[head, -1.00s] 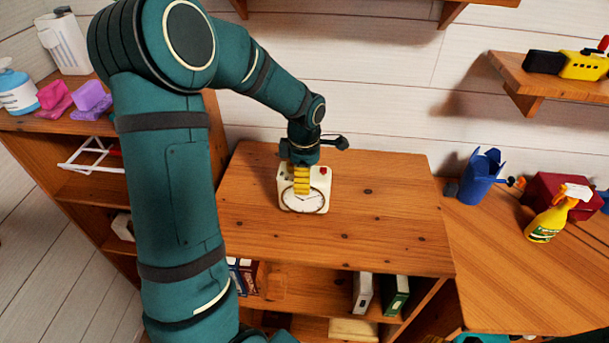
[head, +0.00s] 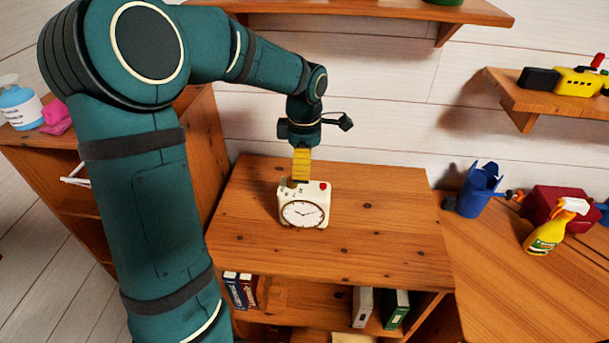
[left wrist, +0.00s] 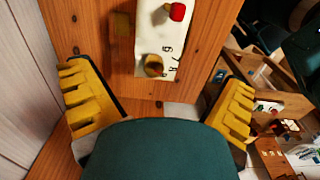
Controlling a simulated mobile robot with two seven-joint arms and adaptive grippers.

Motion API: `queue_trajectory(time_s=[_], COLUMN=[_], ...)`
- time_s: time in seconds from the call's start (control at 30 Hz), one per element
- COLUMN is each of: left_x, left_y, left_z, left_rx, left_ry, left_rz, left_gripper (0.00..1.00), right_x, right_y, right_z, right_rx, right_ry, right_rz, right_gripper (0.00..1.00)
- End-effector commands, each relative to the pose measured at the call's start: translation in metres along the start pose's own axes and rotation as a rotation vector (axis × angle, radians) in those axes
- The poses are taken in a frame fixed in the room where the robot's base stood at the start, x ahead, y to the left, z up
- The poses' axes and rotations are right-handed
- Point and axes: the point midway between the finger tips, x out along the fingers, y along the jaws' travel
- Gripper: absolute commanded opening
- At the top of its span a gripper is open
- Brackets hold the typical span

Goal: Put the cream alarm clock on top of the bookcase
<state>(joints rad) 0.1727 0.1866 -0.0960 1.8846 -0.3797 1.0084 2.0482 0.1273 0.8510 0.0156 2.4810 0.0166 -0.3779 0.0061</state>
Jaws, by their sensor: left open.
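The cream alarm clock (head: 304,207) stands upright on top of the wooden bookcase (head: 370,225), with its round white dial facing my head camera and a red button on its top right. In the left wrist view the clock's top (left wrist: 160,35) shows from above, with its red button and a brass knob. My left gripper (head: 301,172) is above and behind the clock, pointing down. In the left wrist view its yellow fingers (left wrist: 160,100) are spread wide with nothing between them. My right gripper is not in view.
Books (head: 240,290) and binders (head: 380,307) stand on the shelf below. To the right, a desk holds a blue cup (head: 479,192), a red box (head: 556,207) and a yellow spray bottle (head: 549,229). A wall shelf (head: 390,10) hangs above. The bookcase top around the clock is bare.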

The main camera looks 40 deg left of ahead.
Motion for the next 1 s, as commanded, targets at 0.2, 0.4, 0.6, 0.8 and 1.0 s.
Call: queue_trajectory(time_s=[0.2,0.4,0.6,0.8,1.0], left_x=[-0.022,-0.025,-0.025,-0.025,-0.025], left_y=[0.000,0.000,0.000,0.000,0.000], left_z=[0.000,0.000,0.000,0.000,0.000], left_rx=[0.000,0.000,0.000,0.000,0.000], left_ry=[0.000,0.001,0.001,0.001,0.001], left_rz=[0.000,-0.001,-0.001,-0.001,-0.001], left_gripper=[1.00,1.00,1.00,1.00,1.00], right_x=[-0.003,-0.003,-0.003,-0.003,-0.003], right_y=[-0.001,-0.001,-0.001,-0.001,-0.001], right_z=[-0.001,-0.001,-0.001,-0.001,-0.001], right_rx=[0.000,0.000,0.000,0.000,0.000], right_ry=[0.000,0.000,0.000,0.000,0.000], right_rz=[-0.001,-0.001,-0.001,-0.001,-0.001], right_gripper=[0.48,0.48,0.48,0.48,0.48])
